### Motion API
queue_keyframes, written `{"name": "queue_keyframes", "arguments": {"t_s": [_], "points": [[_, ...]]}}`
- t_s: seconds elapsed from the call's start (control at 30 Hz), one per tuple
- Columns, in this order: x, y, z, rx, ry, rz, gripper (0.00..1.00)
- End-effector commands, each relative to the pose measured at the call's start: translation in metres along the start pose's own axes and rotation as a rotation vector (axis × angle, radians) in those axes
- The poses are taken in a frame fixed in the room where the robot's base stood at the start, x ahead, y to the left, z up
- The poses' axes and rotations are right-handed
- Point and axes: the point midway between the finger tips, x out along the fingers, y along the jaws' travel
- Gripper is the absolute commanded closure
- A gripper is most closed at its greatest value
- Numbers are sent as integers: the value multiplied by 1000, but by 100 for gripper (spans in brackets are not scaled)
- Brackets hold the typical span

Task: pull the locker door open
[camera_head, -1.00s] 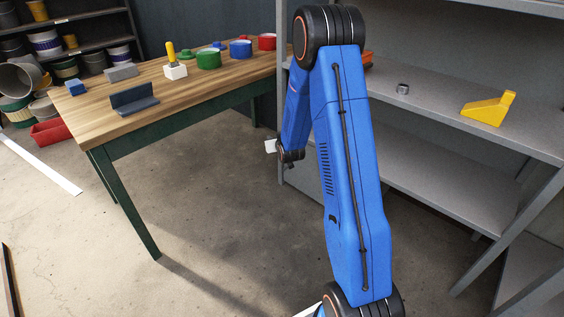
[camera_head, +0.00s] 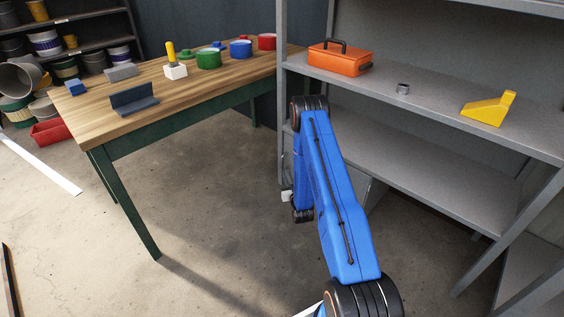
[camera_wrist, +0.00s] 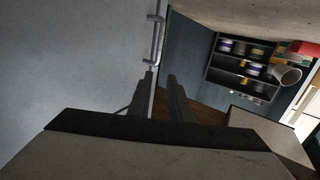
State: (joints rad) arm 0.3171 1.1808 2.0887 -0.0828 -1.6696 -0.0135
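In the wrist view a flat pale grey-blue panel (camera_wrist: 75,65), which looks like the locker door, fills the left side. A grey bar handle (camera_wrist: 157,40) stands along its right edge. My gripper (camera_wrist: 160,78) has its two dark fingers apart, with a gap between them. The fingertips are close to the lower end of the handle; I cannot tell whether they touch it. In the head view my gripper is low beside the shelf unit's left post, mostly hidden by my blue arm. The door's handle cannot be made out there.
The grey shelf unit (camera_head: 440,188) holds an orange toolbox (camera_head: 340,60), a small grey ring (camera_head: 402,88) and a yellow wedge (camera_head: 489,108). A wooden workbench (camera_head: 185,100) with pots and blocks stands left. Floor between bench and shelf is clear.

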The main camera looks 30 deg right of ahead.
Motion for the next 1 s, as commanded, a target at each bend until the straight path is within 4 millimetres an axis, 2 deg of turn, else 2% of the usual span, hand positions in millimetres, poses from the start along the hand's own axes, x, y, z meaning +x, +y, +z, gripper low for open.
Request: {"name": "queue_keyframes", "arguments": {"t_s": [0.03, 0.2, 0.37, 1.0], "points": [[-4, 2, 8, 1, 6, 2, 82], [-8, 4, 18, 3, 28, 6, 82], [3, 5, 18, 3, 31, 6, 82], [113, 5, 14, 3, 31, 5, 82]]}}
